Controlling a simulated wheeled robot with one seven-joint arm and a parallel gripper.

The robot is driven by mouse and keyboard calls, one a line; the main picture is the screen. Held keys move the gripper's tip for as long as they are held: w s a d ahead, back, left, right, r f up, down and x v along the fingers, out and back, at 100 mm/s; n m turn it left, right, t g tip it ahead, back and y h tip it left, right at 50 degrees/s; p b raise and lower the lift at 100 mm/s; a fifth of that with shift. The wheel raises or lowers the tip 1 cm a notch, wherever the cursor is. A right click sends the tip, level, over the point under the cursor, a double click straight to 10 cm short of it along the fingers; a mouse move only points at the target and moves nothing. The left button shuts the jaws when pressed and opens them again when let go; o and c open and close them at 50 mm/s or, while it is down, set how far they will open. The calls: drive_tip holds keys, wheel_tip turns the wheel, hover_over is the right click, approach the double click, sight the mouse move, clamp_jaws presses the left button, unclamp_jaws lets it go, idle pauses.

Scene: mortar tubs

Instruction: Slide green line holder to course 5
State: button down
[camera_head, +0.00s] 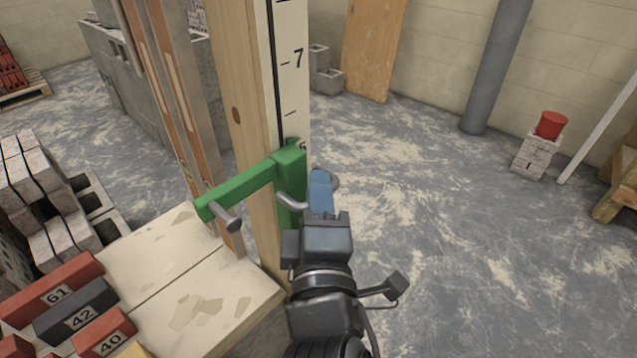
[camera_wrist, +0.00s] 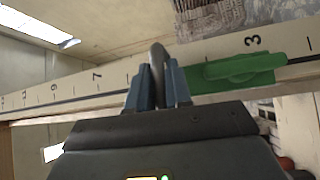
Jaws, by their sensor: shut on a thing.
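The green line holder (camera_head: 246,184) sits on the wooden post beside the numbered scale strip (camera_head: 291,60). Its block wraps the post edge and its arm reaches left, with a grey knob (camera_head: 233,222). My gripper (camera_head: 320,190) is at the right of the block, its blue fingers shut on the holder's grey handle (camera_head: 291,201). In the wrist view the fingers (camera_wrist: 158,88) pinch the grey handle (camera_wrist: 157,58), and the green holder (camera_wrist: 235,73) lies along the scale near the 3. In the head view the 7 is above the holder; a numeral at its top edge is partly covered.
A mortar-stained board (camera_head: 185,290) and numbered bricks (camera_head: 75,312) lie left of the post. Grey blocks (camera_head: 35,185) are stacked at far left. A red bucket (camera_head: 551,124) stands on bricks at right. The floor right of my arm is clear.

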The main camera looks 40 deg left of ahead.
wheel_tip(320, 180, down, 3)
drive_tip(key=shift+r+b, duration=0.1)
drive_tip(key=shift+b, duration=0.45)
drive_tip(key=c, duration=1.1)
unclamp_jaws()
drive_tip(key=shift+r, duration=0.1)
drive_tip(key=shift+c, duration=0.2)
drive_tip(key=v, duration=0.8)
